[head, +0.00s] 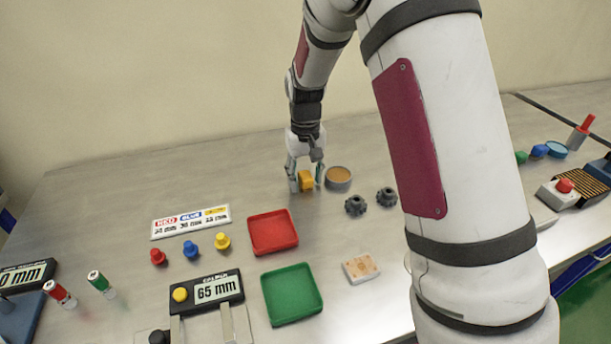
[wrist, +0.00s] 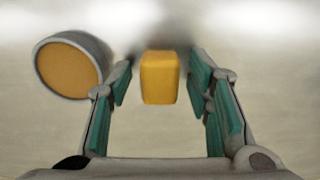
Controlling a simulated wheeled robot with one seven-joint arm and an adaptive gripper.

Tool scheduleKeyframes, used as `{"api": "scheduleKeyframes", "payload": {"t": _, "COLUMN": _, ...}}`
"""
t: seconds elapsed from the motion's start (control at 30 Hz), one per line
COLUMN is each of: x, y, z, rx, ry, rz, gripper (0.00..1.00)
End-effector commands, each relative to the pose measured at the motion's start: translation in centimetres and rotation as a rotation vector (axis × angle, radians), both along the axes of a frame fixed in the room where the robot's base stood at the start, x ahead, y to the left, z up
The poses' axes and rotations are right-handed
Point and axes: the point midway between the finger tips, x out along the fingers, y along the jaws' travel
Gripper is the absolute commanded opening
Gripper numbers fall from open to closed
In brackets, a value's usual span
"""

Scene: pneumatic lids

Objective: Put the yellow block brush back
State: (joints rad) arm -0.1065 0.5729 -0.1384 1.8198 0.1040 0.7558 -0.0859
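The yellow block brush (head: 306,181) stands on the metal table near the back, beside a round grey dish. In the wrist view the yellow block (wrist: 160,78) lies between my fingers, with a gap on each side. My gripper (head: 305,184) is low at the block, its fingers on either side of it. The wrist view shows my gripper (wrist: 161,76) open, its green finger pads apart from the block. The underside of the block is hidden.
The round dish with an orange-brown inside (head: 338,179) is close to my gripper; it also shows in the wrist view (wrist: 70,66). Two dark gears (head: 356,205) are to the right. A red tray (head: 273,232) and a green tray (head: 291,293) are nearer. Bare table lies left of my gripper.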

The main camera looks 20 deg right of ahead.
Motion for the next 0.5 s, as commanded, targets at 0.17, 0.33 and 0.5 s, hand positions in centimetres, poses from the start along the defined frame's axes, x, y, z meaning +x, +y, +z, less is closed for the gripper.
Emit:
{"api": "scheduleKeyframes", "payload": {"t": 0.17, "x": 0.0, "y": 0.0, "z": 0.0, "rx": 0.000, "ry": 0.000, "rz": 0.000, "gripper": 0.46}}
{"api": "scheduleKeyframes", "payload": {"t": 0.33, "x": 0.0, "y": 0.0, "z": 0.7, "rx": 0.000, "ry": -0.001, "rz": 0.000, "gripper": 0.46}}
{"api": "scheduleKeyframes", "payload": {"t": 0.5, "x": 0.1, "y": 0.0, "z": 3.4, "rx": 0.000, "ry": -0.005, "rz": 0.001, "gripper": 0.46}}
